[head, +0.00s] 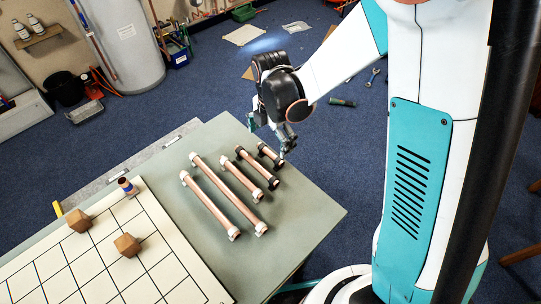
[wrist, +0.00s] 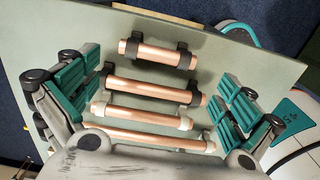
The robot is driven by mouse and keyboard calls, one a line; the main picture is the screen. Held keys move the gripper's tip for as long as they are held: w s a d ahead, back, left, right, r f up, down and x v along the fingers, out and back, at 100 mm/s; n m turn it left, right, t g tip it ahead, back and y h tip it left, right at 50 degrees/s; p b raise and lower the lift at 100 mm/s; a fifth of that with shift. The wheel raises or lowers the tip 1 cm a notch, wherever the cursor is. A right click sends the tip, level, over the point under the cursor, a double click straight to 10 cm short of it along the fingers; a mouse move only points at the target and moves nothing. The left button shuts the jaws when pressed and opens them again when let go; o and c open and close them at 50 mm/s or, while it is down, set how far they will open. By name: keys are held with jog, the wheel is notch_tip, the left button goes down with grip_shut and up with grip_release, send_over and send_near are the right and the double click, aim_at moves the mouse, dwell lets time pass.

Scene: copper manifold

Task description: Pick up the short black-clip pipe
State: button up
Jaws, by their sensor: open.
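The short black-clip pipe (head: 270,156) is a copper tube with a black clip near each end. It lies on the grey-green table at the far right of a row of pipes, and it shows at the top of the wrist view (wrist: 156,54). A longer black-clip pipe (head: 257,168) lies beside it, also in the wrist view (wrist: 150,92). My gripper (head: 270,138) hangs above the table near the short pipe's far end. In the wrist view its teal-padded fingers (wrist: 162,78) are wide apart and empty, with the pipes showing between them.
Two long white-clip pipes (head: 229,194) (head: 209,205) lie left of the black-clip ones. A white gridded board (head: 110,250) at the left front holds two brown blocks (head: 127,245) (head: 78,221). The table's right front (head: 300,225) is clear.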

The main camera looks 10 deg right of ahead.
aim_at(270, 152)
notch_tip(270, 152, down, 7)
jog(key=b, duration=0.3)
jog(key=shift+w+a+f, duration=0.1)
jog(key=shift+w+f, duration=0.05)
jog(key=shift+f, duration=0.05)
jog(key=shift+r, duration=0.1)
jog(key=c, duration=0.8)
